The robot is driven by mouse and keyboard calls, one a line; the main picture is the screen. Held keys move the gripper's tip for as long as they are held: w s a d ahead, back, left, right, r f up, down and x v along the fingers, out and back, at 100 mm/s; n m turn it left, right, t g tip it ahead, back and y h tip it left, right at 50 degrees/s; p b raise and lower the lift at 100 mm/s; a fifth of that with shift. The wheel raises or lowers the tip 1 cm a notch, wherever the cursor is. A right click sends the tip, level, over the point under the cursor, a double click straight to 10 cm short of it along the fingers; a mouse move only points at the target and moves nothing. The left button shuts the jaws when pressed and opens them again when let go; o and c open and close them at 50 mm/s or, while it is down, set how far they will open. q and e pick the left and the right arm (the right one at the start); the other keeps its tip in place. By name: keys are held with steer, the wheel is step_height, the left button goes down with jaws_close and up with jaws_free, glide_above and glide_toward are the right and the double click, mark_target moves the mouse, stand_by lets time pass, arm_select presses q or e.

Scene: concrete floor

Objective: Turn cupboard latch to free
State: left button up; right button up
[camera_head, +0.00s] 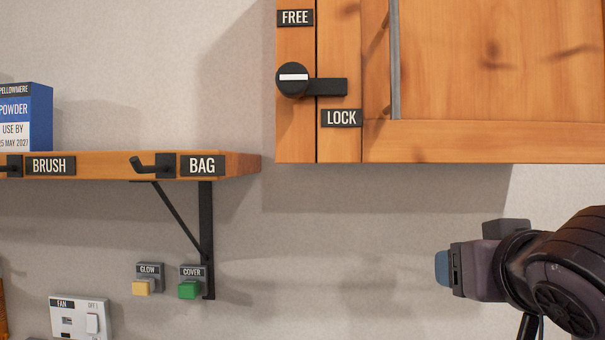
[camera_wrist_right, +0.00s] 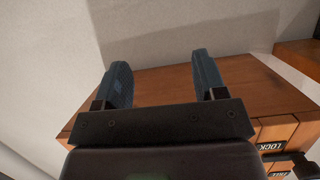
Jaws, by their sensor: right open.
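The cupboard (camera_head: 490,142) hangs on the wall at the upper right. Its latch has a round black knob (camera_head: 292,80) with a white line, and a black bar (camera_head: 330,87) lying level to the right across the door seam. A FREE label (camera_head: 295,17) is above the knob and a LOCK label (camera_head: 342,118) is below the bar. My right gripper (camera_head: 442,268) is below the cupboard, apart from the latch. In the right wrist view, its two fingers (camera_wrist_right: 162,80) are spread and empty. Part of the latch (camera_wrist_right: 304,165) shows at the lower right there. My left gripper is out of view.
A wooden shelf (camera_head: 228,166) with BRUSH and BAG labels and hooks is at left, holding a blue powder box (camera_head: 40,118). GLOW (camera_head: 142,287) and COVER (camera_head: 189,289) buttons and a FAN switch (camera_head: 80,318) are below. The space under the cupboard is clear left of my right gripper.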

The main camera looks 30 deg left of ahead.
steer(key=s+a+r+n+t+y, duration=0.1)
steer(key=s+a+r, duration=0.35)
steer(key=r, duration=0.25)
steer(key=s+a+r+n+t, duration=0.1)
steer(key=s+a+r, duration=0.2)
steer(key=s+r, duration=0.3)
steer(key=n+t, duration=0.1)
glide_toward(292, 78)
steer(key=shift+y, duration=0.4)
steer(key=p+x, duration=0.3)
steer(key=x, duration=0.6)
steer(key=shift+w+f+p, duration=0.15)
steer(key=shift+w+p, duration=0.15)
steer(key=shift+w, duration=0.1)
steer(key=shift+w+a+n, duration=0.25)
steer(key=shift+w+n, duration=0.05)
steer(key=shift+w, duration=0.05)
steer(key=c, duration=0.9)
